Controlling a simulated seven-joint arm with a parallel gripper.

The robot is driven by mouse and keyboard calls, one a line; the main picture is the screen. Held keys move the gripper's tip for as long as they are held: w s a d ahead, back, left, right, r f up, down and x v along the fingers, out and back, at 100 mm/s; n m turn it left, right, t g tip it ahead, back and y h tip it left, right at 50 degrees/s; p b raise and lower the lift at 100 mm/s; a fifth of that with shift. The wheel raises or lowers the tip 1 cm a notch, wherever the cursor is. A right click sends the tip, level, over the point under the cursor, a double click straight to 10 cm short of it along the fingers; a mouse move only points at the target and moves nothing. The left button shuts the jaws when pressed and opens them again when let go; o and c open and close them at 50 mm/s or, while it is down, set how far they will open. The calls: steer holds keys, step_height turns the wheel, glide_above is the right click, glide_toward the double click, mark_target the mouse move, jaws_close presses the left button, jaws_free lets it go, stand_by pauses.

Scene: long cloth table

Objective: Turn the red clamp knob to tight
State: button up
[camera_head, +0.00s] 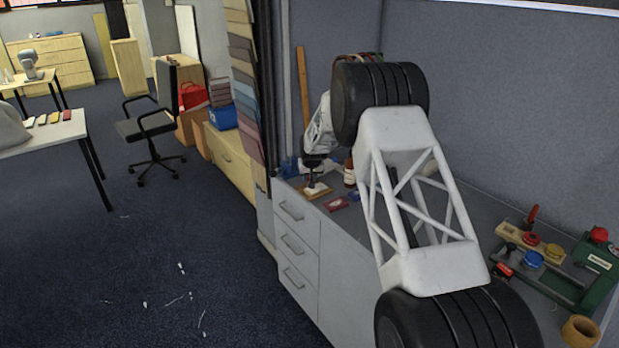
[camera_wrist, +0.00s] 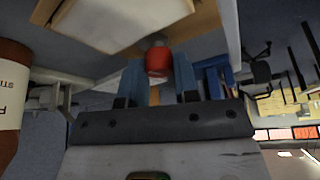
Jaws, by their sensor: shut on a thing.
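The red clamp knob (camera_wrist: 157,62) sits between the two blue fingers of my gripper (camera_wrist: 158,76) in the wrist view. My gripper is shut on it. A small grey metal part shows just beyond the knob, by a wooden board (camera_wrist: 205,25) with a pale block (camera_wrist: 108,20) on it. In the head view my gripper (camera_head: 313,173) is low over this wooden board (camera_head: 319,194), at the far left end of the grey counter. The knob is hidden there by my gripper, and its turn position cannot be told.
A brown bottle with a pale label (camera_head: 349,172) stands close right of my gripper. Small red (camera_head: 336,204) and blue pieces lie in front of it. At the right end are a wooden rack (camera_head: 506,231), a green device (camera_head: 598,284) and a tan pot (camera_head: 580,331).

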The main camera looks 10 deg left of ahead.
steer(key=shift+m+h, duration=0.9)
steer(key=shift+m, duration=1)
steer(key=shift+f+m, duration=0.1)
steer(key=shift+m, duration=0.2)
steer(key=o, duration=0.9)
steer(key=shift+r, duration=0.2)
steer(key=shift+v, duration=3.8)
steer(key=shift+s+f, duration=0.1)
steer(key=shift+s, duration=0.1)
